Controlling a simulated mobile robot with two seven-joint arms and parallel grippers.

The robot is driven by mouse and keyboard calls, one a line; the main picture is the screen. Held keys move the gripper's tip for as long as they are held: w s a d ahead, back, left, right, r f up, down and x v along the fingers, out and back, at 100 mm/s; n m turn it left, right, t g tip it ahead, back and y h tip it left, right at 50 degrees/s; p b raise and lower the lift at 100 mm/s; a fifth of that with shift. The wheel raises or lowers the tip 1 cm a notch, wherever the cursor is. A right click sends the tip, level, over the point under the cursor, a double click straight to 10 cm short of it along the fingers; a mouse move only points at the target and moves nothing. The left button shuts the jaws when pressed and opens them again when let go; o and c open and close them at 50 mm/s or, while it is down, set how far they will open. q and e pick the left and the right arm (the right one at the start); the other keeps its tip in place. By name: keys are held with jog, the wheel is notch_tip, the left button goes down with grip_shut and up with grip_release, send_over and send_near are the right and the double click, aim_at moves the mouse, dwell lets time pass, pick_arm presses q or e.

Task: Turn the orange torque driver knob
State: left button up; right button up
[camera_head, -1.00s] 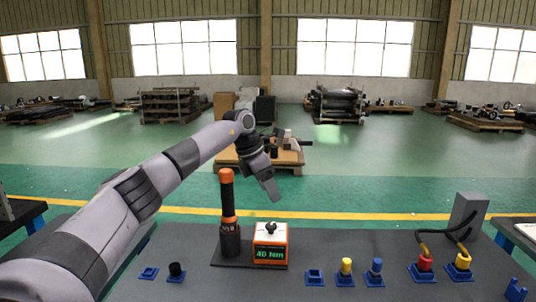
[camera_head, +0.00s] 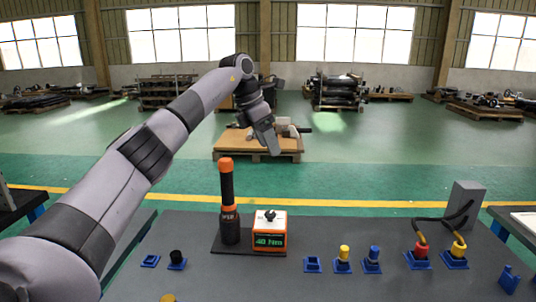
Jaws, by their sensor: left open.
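The torque driver (camera_head: 228,200) stands upright on a dark base plate (camera_head: 222,248), with an orange cap on top, a black grip and an orange ring lower down. Beside it on the same plate is an orange and white box (camera_head: 270,231) with a small black knob (camera_head: 269,215) on top and a green display reading 40 Nm. My left gripper (camera_head: 273,146) hangs in the air above and a little right of the driver, pointing down, touching nothing. Its fingers show only side-on. My right gripper is not in view.
The grey table holds a blue empty socket (camera_head: 313,264), yellow (camera_head: 343,258) and blue (camera_head: 373,258) plugs, and cabled red (camera_head: 420,253) and yellow (camera_head: 457,252) plugs by a grey box (camera_head: 464,205). A black peg (camera_head: 176,260) stands at left. The table's middle front is clear.

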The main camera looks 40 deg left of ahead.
pick_arm(q)
notch_tip(320, 180, down, 7)
jog(key=d+n+g+y, duration=0.1)
jog(key=n+y, duration=0.2)
jog(key=n, duration=0.5)
jog(key=n+g+y+p, duration=0.1)
jog(key=n+y, duration=0.2)
jog(key=n, duration=0.6)
send_near(270, 213)
jog(key=shift+p+x, duration=0.5)
jog(key=shift+x, duration=3.5)
jog(key=shift+c, duration=0.2)
jog(key=c, duration=1)
